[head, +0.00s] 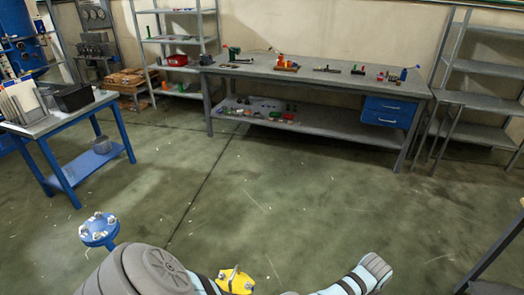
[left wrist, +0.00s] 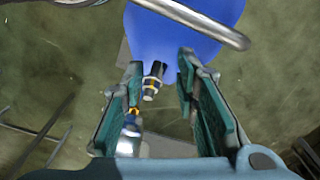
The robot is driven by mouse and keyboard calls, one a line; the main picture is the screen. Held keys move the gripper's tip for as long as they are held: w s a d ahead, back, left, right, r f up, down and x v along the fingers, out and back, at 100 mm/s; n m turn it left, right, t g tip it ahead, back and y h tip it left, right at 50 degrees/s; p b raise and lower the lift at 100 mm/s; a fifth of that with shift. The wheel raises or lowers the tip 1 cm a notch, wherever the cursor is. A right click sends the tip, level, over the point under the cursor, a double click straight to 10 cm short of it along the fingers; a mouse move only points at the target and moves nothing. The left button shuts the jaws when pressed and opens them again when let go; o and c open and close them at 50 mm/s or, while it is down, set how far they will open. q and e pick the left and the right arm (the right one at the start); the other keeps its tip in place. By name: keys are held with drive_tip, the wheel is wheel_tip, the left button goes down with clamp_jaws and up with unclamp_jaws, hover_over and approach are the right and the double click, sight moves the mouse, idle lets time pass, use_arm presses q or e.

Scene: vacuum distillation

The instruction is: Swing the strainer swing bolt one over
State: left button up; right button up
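In the left wrist view, a rounded blue body (left wrist: 195,30), which looks like the strainer, fills the top of the picture, with a curved metal bar (left wrist: 200,20) across it. A small metal bolt with a yellow band (left wrist: 152,85), which looks like a swing bolt, is at the blue body's lower edge. My left gripper (left wrist: 161,66) is open, its teal fingers on either side of this bolt with gaps visible. A second metal piece with a yellow band (left wrist: 132,124) shows beside the left finger. Contact cannot be told. My right gripper is out of view.
In the head view, a blue flange with several bolts (head: 98,230) stands beside my arm, and a yellow part (head: 237,280) shows at the bottom. A blue-legged table (head: 60,120) is at left. A long workbench (head: 330,84) is at the back. The floor between is clear.

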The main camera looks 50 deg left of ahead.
use_arm(q)
wheel_tip(320, 180, up, 13)
drive_tip(key=p, duration=0.3)
drive_tip(key=s+a+f+n+t+b, duration=0.1)
drive_tip(key=s+a+f+n, duration=0.1)
drive_tip(key=s+a+f, duration=0.3)
drive_tip(key=s+a+f+n+t, duration=0.1)
drive_tip(key=s+a+f+n, duration=0.2)
drive_tip(key=s, duration=0.4)
drive_tip(key=s+a+f+b, duration=0.1)
drive_tip(key=s+f, duration=0.5)
drive_tip(key=f, duration=0.5)
drive_tip(key=s+a+f+b, duration=0.1)
drive_tip(key=s+f, duration=0.6)
drive_tip(key=f, duration=0.4)
drive_tip(key=shift+s+a+f+n+y+b, duration=0.2)
drive_tip(key=shift+s+a+n+y+b, duration=0.1)
drive_tip(key=shift+a+n+y+b, duration=0.1)
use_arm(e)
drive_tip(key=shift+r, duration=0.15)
use_arm(q)
drive_tip(key=shift+g, duration=0.3)
